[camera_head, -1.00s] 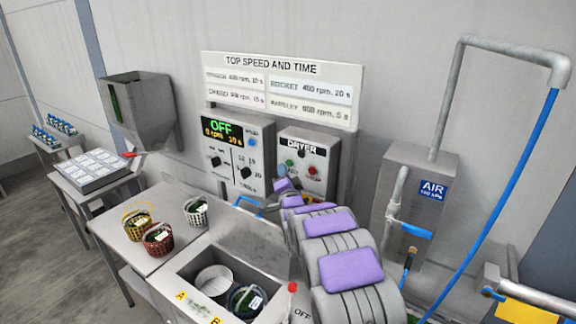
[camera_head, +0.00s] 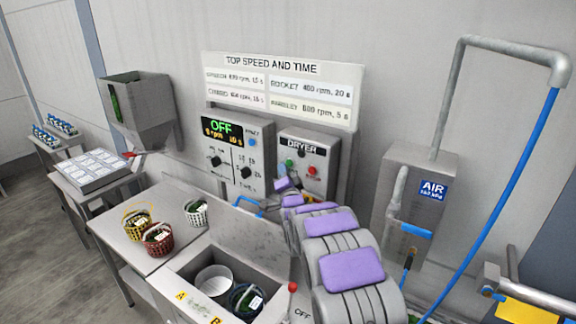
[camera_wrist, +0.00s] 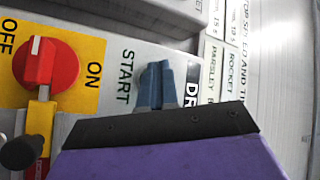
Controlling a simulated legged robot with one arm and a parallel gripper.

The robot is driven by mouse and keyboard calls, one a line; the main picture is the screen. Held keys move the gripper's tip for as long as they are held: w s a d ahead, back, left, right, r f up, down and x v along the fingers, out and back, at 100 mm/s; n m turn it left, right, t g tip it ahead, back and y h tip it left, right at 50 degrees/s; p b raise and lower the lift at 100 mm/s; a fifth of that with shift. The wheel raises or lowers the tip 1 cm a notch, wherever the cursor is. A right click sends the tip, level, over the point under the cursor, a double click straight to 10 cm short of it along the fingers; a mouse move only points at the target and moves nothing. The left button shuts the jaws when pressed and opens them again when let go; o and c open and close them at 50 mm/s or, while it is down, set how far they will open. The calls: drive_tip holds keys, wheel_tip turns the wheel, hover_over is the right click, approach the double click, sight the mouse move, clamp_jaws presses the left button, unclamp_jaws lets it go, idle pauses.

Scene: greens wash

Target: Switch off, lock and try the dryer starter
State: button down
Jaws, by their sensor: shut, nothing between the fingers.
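The dryer starter is the grey box marked DRYER (camera_head: 305,147) on the wall. A green button (camera_head: 289,163) and a red button (camera_head: 312,171) show on its face; my arm covers its lower part. In the wrist view a red rotary knob (camera_wrist: 40,66) sits on a yellow plate (camera_wrist: 82,62) marked OFF and ON. A yellow piece (camera_wrist: 40,125) extends from the knob. My gripper (camera_wrist: 157,84) is shut and empty, beside the START label (camera_wrist: 127,76), apart from the knob. Whether its tips touch the panel is unclear.
A control panel (camera_head: 229,160) showing OFF is left of the starter. A sink (camera_head: 180,283) and a table with several baskets (camera_head: 157,238) are at lower left. An air box (camera_head: 420,200) with pipe and blue hose is to the right.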

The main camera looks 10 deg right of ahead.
drive_tip(key=shift+w+d, duration=0.15)
drive_tip(key=shift+d, duration=0.1)
drive_tip(key=shift+w+d+r, duration=0.1)
drive_tip(key=shift+w+d, duration=0.2)
idle(0.9)
drive_tip(key=shift+a, duration=0.1)
drive_tip(key=shift+s+a+b, duration=0.45)
drive_tip(key=shift+s+a, duration=0.05)
drive_tip(key=shift+s, duration=0.1)
drive_tip(key=s+a+b, duration=0.1)
drive_tip(key=s+a, duration=0.2)
drive_tip(key=shift+s+a, duration=0.3)
idle(0.5)
idle(0.4)
